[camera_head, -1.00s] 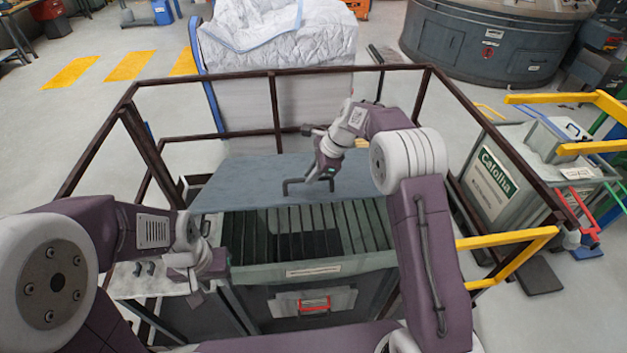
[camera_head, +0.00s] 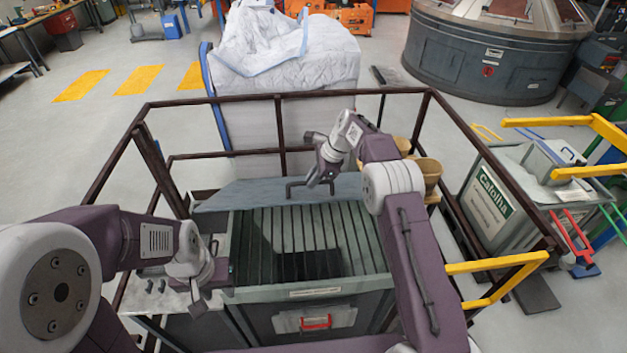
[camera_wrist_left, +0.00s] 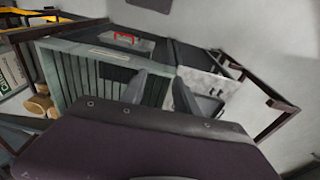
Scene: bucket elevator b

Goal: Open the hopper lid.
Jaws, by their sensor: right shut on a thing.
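The hopper (camera_head: 330,290) is a grey-green box with a slatted grate (camera_head: 345,235) on top. Its grey-blue lid (camera_head: 240,194) is at the hopper's back edge, tilted up and looking foreshortened, and the grate is uncovered. My right gripper (camera_head: 314,183) is shut on the lid's dark bar handle (camera_head: 293,190); its fingertips are small in the head view. My left gripper (camera_head: 216,273) is beside the hopper's left edge. In the left wrist view its two fingers (camera_wrist_left: 160,93) are apart with nothing between them. The grate (camera_wrist_left: 75,75) also shows there.
A dark railing (camera_head: 340,93) surrounds the hopper. Behind it stands a white wrapped bulk bag (camera_head: 280,70). Tan buckets (camera_head: 430,165) stand at the back right. A grey bin (camera_head: 490,205) and yellow rails (camera_head: 500,265) are at the right.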

